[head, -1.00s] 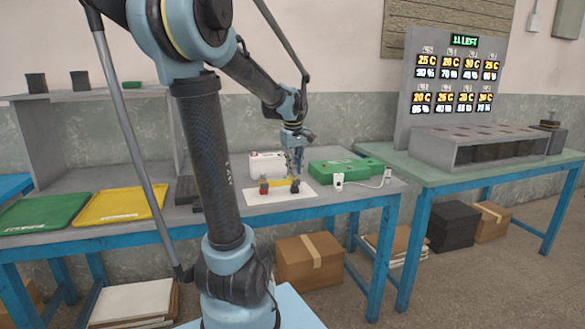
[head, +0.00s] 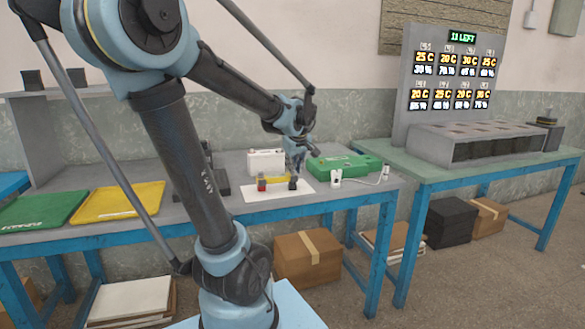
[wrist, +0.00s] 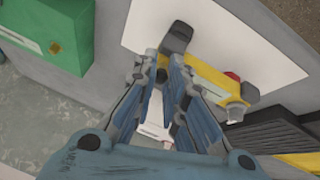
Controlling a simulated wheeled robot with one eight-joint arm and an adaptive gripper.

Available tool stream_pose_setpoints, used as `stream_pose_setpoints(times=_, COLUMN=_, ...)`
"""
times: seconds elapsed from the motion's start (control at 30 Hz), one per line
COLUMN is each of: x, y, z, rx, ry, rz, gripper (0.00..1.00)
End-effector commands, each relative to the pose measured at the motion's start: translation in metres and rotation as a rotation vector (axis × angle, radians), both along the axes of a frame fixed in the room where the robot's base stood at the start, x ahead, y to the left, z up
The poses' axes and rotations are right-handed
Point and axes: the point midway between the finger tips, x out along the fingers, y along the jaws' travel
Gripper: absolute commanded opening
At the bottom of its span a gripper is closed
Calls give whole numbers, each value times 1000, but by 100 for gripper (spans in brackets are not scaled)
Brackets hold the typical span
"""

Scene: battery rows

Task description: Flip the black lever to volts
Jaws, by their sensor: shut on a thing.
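A yellow device (head: 278,180) lies on a white sheet (head: 255,196) on the grey bench. It has a red part (head: 262,184) at its left end and a black part (head: 293,184) at its right end. My gripper (head: 295,172) is down at the right end. In the wrist view my gripper (wrist: 166,64) has its fingertips close together at the yellow body (wrist: 205,74), beside the black part (wrist: 177,38). A small dark piece, apparently the black lever, shows between the tips. The fingers hide most of it, and no volts marking is readable.
A white box (head: 265,161) stands behind the sheet, and a green case (head: 345,166) lies to the right. Green (head: 40,209) and yellow (head: 118,203) trays are at left. A second bench holds a grey rack (head: 485,146) and display board.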

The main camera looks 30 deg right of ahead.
Motion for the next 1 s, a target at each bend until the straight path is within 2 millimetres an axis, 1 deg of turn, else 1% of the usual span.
stream_pose_setpoints(times=0.17, x=0, y=0, z=0, rx=0, ry=0, rz=0, gripper=0)
stream_pose_setpoints(times=0.2, x=0, y=0, z=0, rx=0, ry=0, rz=0, gripper=21)
stream_pose_setpoints(times=0.27, x=0, y=0, z=0, rx=0, ry=0, rz=0, gripper=34)
stream_pose_setpoints(times=0.6, x=0, y=0, z=0, rx=0, ry=1, rz=0, gripper=34)
stream_pose_setpoints(times=0.73, x=-2, y=1, z=5, rx=0, ry=1, rz=0, gripper=34)
stream_pose_setpoints(times=0.87, x=-9, y=4, z=17, rx=0, ry=1, rz=0, gripper=34)
stream_pose_setpoints(times=1.0, x=-18, y=8, z=35, rx=0, ry=1, rz=-1, gripper=34)
